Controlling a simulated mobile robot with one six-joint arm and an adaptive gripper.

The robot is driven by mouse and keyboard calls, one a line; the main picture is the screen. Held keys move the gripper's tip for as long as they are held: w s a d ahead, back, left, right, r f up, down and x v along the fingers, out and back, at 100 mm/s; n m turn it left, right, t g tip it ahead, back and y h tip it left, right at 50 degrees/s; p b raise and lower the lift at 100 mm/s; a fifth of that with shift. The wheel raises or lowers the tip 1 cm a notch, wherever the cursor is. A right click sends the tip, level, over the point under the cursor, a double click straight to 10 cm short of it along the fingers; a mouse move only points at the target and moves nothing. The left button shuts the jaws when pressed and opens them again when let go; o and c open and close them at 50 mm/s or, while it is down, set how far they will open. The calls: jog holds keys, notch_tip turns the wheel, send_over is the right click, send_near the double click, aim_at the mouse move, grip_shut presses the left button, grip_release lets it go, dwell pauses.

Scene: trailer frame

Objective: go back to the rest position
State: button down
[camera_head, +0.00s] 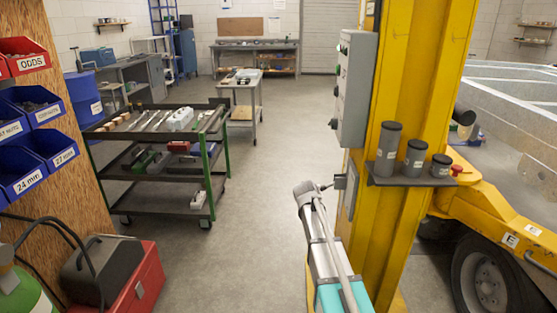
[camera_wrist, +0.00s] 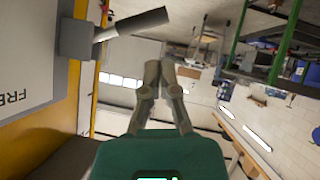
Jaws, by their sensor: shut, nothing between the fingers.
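My gripper (camera_wrist: 160,82) shows in the wrist view with its two grey fingers together and nothing between them. Beside it at the upper left of that view, a grey lever (camera_wrist: 132,24) sticks out from a small grey block (camera_wrist: 75,38). A gap shows between the lever and my fingertips. In the head view my arm rises from the bottom, just left of the yellow column (camera_head: 395,180). The fingers cannot be made out in the head view.
A grey switch box (camera_head: 355,88) and a shelf (camera_head: 412,180) with several dark grey cylinders are on the column. A black cart (camera_head: 160,205) with green posts stands left. Floor (camera_head: 265,200) between cart and column is clear.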

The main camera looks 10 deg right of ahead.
jog(key=s+a+f+g+y, duration=0.1)
jog(key=s+a+f+g, duration=0.2)
jog(key=s, duration=0.9)
jog(key=s+a+f+g+y, duration=0.2)
jog(key=s+a+f+g, duration=0.15)
jog(key=s, duration=0.85)
jog(key=s+a+f+g+y, duration=0.15)
jog(key=s+a+g, duration=0.25)
jog(key=s, duration=0.8)
notch_tip(320, 180, up, 18)
jog(key=p, duration=1.7)
jog(key=shift+s+d+f+n+p, duration=0.15)
jog(key=shift+f+n+p, duration=0.1)
jog(key=shift+n+p, duration=0.15)
jog(key=shift+d+h, duration=0.1)
jog(key=shift+h, duration=0.15)
